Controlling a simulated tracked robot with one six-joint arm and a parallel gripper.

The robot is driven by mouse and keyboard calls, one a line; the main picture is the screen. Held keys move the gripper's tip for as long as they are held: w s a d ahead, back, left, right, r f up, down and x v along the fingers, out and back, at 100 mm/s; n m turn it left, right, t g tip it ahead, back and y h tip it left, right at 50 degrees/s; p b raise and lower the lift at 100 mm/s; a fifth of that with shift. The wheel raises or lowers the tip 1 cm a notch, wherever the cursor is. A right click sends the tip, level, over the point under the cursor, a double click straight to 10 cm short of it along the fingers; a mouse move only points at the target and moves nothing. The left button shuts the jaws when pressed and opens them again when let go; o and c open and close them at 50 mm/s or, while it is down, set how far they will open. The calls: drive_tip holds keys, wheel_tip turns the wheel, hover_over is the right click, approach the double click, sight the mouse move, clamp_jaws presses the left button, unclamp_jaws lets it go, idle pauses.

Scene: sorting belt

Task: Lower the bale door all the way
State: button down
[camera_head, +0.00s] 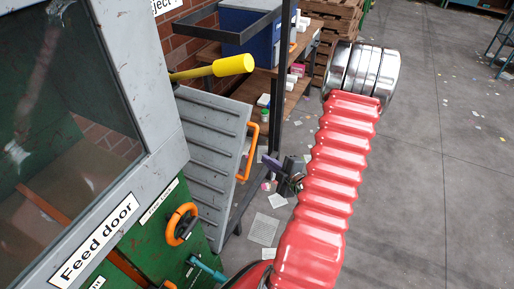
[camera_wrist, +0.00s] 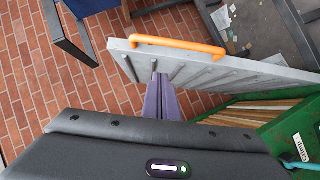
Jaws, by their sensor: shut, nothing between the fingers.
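The bale door appears to be the grey ribbed panel (camera_head: 205,150) with an orange bar handle (camera_head: 248,152) on its right edge. It stands out from the green machine. In the wrist view the ribbed panel (camera_wrist: 205,71) spans the upper middle, with the orange handle (camera_wrist: 178,44) on its far edge. My gripper (camera_head: 270,160) is just right of the panel and handle in the head view. Its purple fingers (camera_wrist: 161,78) are shut and empty, tips close to the panel's ribbed face. I cannot tell whether they touch it.
The green machine (camera_head: 150,235) carries an orange ring handle (camera_head: 182,224); a grey feed door (camera_head: 165,150) is at left. A yellow-ended lever (camera_head: 232,65) projects above the panel. A dark-framed shelf (camera_head: 268,130) stands behind. Open floor (camera_head: 440,170) lies to the right.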

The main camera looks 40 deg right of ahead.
idle(0.4)
drive_tip(key=d+f+x, duration=0.1)
drive_tip(key=d+x, duration=0.1)
drive_tip(key=x, duration=1)
drive_tip(key=shift+d+f, duration=0.2)
drive_tip(key=shift+d, duration=0.1)
